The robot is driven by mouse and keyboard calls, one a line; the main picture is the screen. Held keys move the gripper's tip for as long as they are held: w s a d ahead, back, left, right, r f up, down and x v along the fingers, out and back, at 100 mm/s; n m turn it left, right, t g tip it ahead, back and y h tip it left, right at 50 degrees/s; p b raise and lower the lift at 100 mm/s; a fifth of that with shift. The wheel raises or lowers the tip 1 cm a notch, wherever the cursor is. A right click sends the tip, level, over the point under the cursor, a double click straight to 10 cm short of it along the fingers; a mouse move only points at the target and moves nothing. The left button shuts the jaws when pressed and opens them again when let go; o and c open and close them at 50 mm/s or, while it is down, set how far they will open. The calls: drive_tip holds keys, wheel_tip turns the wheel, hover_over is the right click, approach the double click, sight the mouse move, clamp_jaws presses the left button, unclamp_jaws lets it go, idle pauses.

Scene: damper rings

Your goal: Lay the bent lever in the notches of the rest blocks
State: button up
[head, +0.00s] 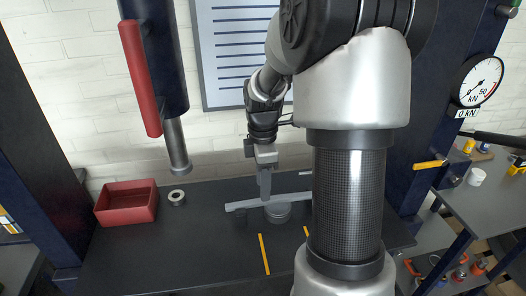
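A long light-grey bar, which looks like the bent lever (240,205), lies across the dark bench top at the middle, its right end running toward my arm. My gripper (265,196) points down at the bar's middle, with its fingertips at or just above it. The fingers overlap in this view, so I cannot tell whether they are open or shut on the bar. A small dark block (240,217), possibly a rest block, stands just in front of the bar's left part. Notches are too small to make out, and my arm hides the bench to the right.
A grey round disc (278,212) sits just in front of the bar. A red bin (127,204) and a pale ring (177,197) are at the left, under a hanging dark cylinder with a red strip (140,78). Yellow strips (264,254) mark the front bench. A gauge (481,81) hangs right.

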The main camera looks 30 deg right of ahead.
wheel_tip(320, 180, up, 12)
drive_tip(key=p, duration=0.1)
drive_tip(key=shift+r, duration=0.15)
drive_tip(key=shift+a, duration=0.1)
idle(0.6)
drive_tip(key=s+a+r+m+t+h+p, duration=0.1)
drive_tip(key=s+a+r+m+t+p, duration=0.15)
drive_tip(key=s+a+r, duration=0.35)
drive_tip(key=s+a+r+m+t+p, duration=0.1)
drive_tip(key=s+a+r+m+t, duration=0.25)
drive_tip(key=a, duration=0.55)
drive_tip(key=s+d+m+y+p, duration=0.1)
drive_tip(key=s+d+m, duration=0.1)
drive_tip(key=s+m, duration=0.5)
drive_tip(key=shift+d+r+m+p, duration=0.15)
drive_tip(key=shift+d+m+p, duration=0.25)
drive_tip(key=shift+m, duration=0.5)
